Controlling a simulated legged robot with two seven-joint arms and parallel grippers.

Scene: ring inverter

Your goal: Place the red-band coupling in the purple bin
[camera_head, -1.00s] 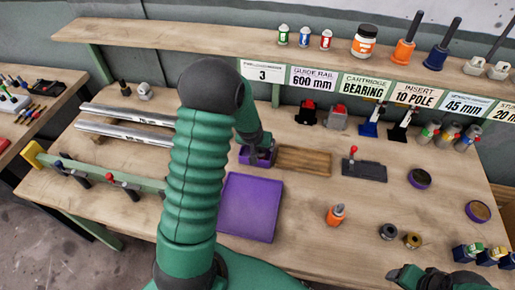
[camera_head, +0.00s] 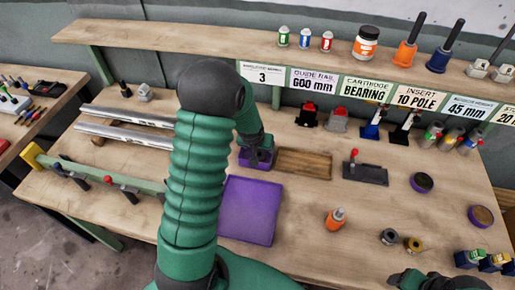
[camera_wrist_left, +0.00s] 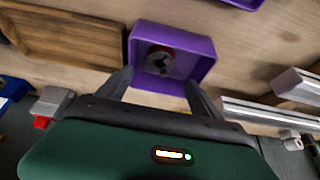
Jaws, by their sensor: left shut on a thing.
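The purple bin (camera_wrist_left: 200,48) is open and box-shaped in the left wrist view; in the head view its small purple front (camera_head: 257,163) shows under my left gripper (camera_head: 257,145). The coupling (camera_wrist_left: 160,62) is a dark round part with a little red at its edge, seen within the bin's outline. My left gripper (camera_wrist_left: 160,77) reaches down at the bin, its fingers on either side of the coupling; their contact with it is not clear to see. My right gripper (camera_head: 430,281) is partly in view at the lower right, its jaws unclear.
A larger purple tray (camera_head: 249,211) lies in front of the bin. Metal rails (camera_head: 125,135) lie to the left. An orange part (camera_head: 335,220) and small rings (camera_head: 389,237) stand at the front right.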

